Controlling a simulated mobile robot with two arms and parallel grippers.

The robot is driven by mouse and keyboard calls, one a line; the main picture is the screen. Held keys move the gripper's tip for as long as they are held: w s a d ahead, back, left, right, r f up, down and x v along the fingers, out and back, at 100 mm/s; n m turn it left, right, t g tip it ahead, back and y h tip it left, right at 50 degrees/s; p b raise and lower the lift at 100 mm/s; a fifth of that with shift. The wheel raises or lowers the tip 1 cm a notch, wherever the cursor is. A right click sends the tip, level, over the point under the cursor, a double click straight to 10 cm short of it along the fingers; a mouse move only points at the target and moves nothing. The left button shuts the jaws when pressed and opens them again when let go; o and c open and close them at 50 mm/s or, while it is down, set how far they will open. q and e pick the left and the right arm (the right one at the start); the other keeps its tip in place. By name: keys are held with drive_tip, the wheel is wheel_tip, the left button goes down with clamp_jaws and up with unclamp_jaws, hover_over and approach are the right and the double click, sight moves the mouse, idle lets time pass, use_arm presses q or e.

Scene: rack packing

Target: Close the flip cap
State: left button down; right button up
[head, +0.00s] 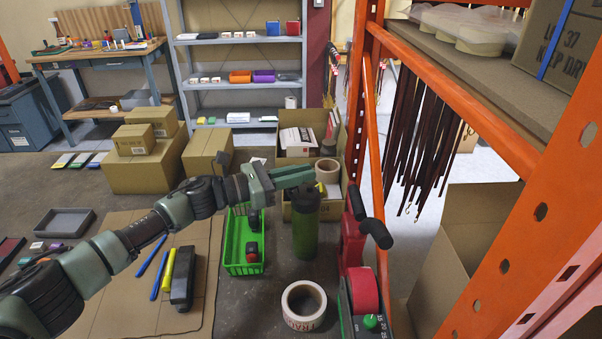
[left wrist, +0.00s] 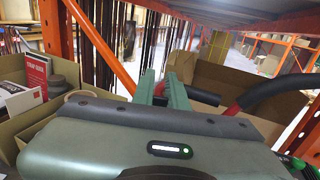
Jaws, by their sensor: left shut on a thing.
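The bottle's body is hidden there behind my gripper. Whether the cap is pressed down I cannot tell. My right gripper is not in view.
A green basket (head: 228,250) stands left of the bottle. A paper tape roll (head: 289,318) and a red tape dispenser (head: 343,325) are in front. Close on the right are the red frame (head: 352,240) and an orange rack post (head: 560,190). An open carton (head: 298,152) stands behind.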

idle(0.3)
use_arm(q)
drive_tip(key=shift+w+d+r+y+p, duration=0.1)
drive_tip(key=shift+d+r+y+p, duration=0.3)
drive_tip(key=shift+p, duration=0.6)
drive_tip(key=y+p, duration=0.1)
drive_tip(key=p, duration=0.1)
drive_tip(key=d+g+y+p, duration=0.1)
drive_tip(key=p, duration=0.1)
drive_tip(key=y+p, duration=0.2)
drive_tip(key=shift+w+d+f+g+p, duration=0.15)
drive_tip(key=shift+w+f+g+p, duration=0.15)
drive_tip(key=shift+f+g+p, duration=0.1)
drive_tip(key=shift+d+f+y+p, duration=0.15)
drive_tip(key=shift+f+y+p, duration=0.15)
drive_tip(key=shift+y+p, duration=0.3)
drive_tip(key=shift+w+d+f+g+y+p, duration=0.1)
drive_tip(key=shift+f+g+y+p, duration=0.2)
drive_tip(key=shift+f+p, duration=0.1)
drive_tip(key=c, duration=1.4)
unclamp_jaws()
